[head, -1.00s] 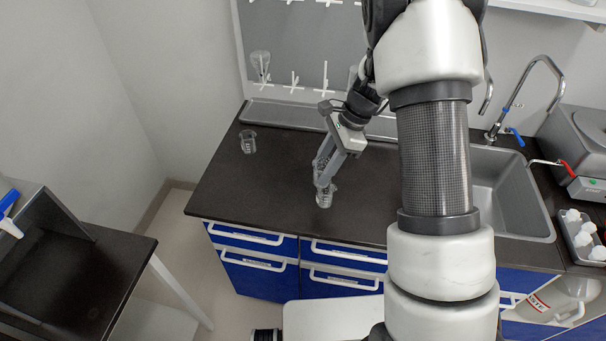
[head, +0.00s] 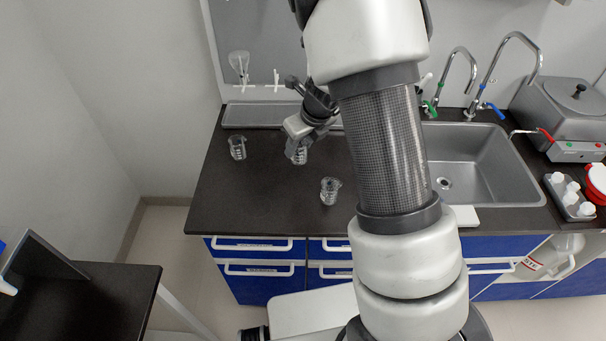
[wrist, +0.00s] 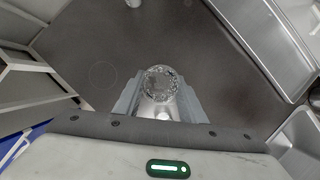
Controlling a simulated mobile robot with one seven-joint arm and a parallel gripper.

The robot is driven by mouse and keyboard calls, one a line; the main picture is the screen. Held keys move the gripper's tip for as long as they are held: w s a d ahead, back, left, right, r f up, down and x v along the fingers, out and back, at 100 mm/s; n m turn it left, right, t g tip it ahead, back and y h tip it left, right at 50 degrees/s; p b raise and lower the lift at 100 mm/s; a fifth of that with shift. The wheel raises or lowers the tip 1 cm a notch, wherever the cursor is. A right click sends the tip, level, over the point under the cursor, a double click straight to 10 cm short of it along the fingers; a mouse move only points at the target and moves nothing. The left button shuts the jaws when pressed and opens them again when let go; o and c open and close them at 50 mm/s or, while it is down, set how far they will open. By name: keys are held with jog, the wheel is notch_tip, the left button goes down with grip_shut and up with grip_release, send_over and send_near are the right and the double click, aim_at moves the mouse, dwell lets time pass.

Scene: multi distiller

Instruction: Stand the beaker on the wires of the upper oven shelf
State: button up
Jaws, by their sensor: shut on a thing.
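A clear glass beaker with white markings (head: 299,156) is between the fingers of my gripper (head: 299,142), over the dark counter. In the wrist view my gripper (wrist: 158,103) is shut on the beaker (wrist: 160,83), one grey finger on each side, with its round rim facing the camera. My gripper hides its upper part in the head view. I cannot tell whether its base touches the counter. I make out no oven or wire shelf in these frames.
Two more beakers stand on the counter (head: 225,200), one at the left (head: 237,147) and one nearer the front (head: 330,190). A sink (head: 475,170) and a grey lidded bath (head: 565,110) are at the right. A dark table (head: 110,300) stands lower left.

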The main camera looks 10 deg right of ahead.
notch_tip(320, 180, down, 10)
jog(key=b, duration=0.4)
jog(key=shift+f, duration=0.1)
jog(key=shift+f+b, duration=0.15)
jog(key=shift+b, duration=0.15)
jog(key=o, duration=1.1)
jog(key=shift+c, duration=0.2)
jog(key=shift+r, duration=0.2)
